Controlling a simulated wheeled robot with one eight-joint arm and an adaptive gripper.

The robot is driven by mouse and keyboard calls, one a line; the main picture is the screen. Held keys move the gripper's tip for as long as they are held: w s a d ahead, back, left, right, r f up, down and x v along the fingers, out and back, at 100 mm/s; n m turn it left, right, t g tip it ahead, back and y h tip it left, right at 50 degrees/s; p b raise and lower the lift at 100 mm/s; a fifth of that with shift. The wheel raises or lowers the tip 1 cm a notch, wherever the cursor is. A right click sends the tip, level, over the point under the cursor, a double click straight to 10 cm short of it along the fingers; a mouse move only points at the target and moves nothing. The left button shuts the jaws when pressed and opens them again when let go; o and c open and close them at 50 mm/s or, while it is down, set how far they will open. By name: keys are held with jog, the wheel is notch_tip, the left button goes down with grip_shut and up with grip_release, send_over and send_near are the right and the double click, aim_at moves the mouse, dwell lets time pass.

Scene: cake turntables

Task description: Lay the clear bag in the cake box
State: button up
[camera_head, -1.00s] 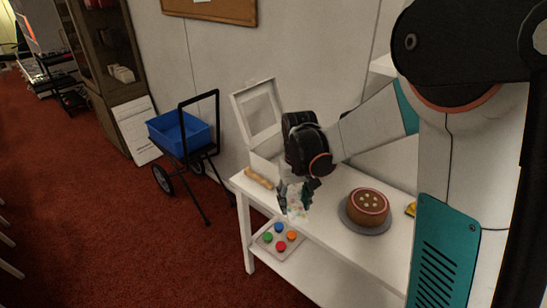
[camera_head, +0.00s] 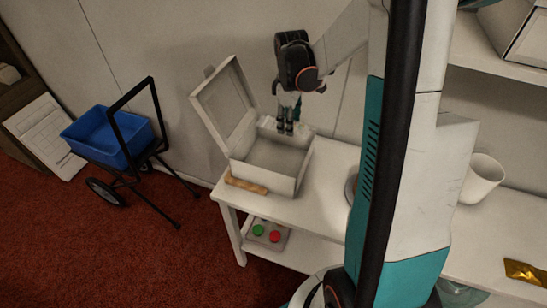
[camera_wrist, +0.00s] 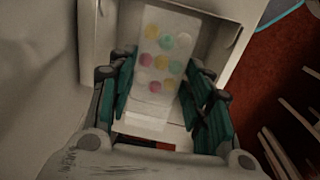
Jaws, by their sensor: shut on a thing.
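The white cake box (camera_head: 268,180) stands on the white table with its lid (camera_head: 222,105) raised at the left. My gripper (camera_head: 286,128) points down over the back part of the open box. In the wrist view my gripper (camera_wrist: 160,95) is shut on the clear bag (camera_wrist: 158,60), which shows pink, yellow and green round spots. The bag hangs between the fingers, with the pale box walls (camera_wrist: 228,42) around it in that view. I cannot tell whether the bag touches the box floor. In the head view the bag is hard to make out.
A wooden rolling pin (camera_head: 246,186) lies in front of the box. The tray of coloured buttons (camera_head: 270,236) is on the shelf below. A blue cart (camera_head: 110,135) stands at the left. A white cup (camera_head: 483,178) and gold packet (camera_head: 525,271) are at the right.

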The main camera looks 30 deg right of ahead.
jog(key=b, duration=0.6)
send_over(287, 169)
notch_tip(287, 169, down, 19)
jog(key=shift+a+f, duration=0.15)
jog(key=shift+f, duration=0.35)
jog(key=shift+f+b, duration=0.3)
jog(key=shift+b, duration=0.2)
jog(key=o, duration=1.4)
jog(key=shift+c, duration=0.2)
jog(key=shift+r, duration=0.15)
